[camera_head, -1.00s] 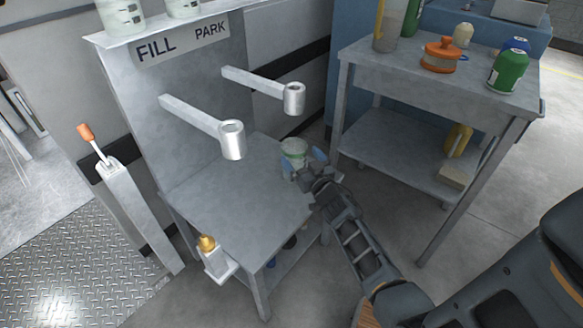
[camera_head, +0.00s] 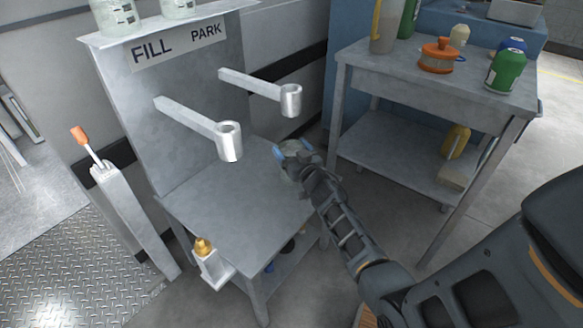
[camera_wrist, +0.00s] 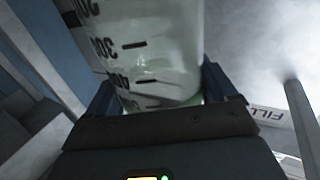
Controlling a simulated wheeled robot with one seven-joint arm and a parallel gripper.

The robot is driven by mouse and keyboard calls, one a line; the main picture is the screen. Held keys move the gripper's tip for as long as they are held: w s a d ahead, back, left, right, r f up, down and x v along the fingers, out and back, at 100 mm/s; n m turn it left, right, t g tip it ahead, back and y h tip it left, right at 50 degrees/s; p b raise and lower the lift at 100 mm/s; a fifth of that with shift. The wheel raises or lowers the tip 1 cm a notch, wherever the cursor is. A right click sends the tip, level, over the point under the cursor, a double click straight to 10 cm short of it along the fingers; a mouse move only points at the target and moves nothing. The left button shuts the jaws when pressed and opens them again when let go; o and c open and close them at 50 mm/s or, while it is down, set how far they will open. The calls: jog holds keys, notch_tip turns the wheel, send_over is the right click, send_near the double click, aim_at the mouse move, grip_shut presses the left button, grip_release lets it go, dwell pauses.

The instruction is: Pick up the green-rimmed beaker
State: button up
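The beaker (camera_wrist: 150,45) fills the upper middle of the wrist view, close to the camera. It is whitish and translucent, with black graduation marks and a pale green tint at its near edge. My gripper (camera_wrist: 163,90) has one dark finger on each side of it. Whether the fingers press on it, I cannot tell. In the head view my gripper (camera_head: 291,150) is at the back right corner of the grey stand's lower table (camera_head: 235,195), with its blue-tipped fingers spread apart. The arm and gripper hide most of the beaker there.
Two arms with metal cups (camera_head: 229,142) stick out above the table, left of my gripper. More beakers (camera_head: 117,14) stand on the stand's top shelf.

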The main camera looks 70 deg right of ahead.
jog(key=c, duration=0.6)
jog(key=shift+r, duration=0.1)
jog(key=shift+c, duration=0.2)
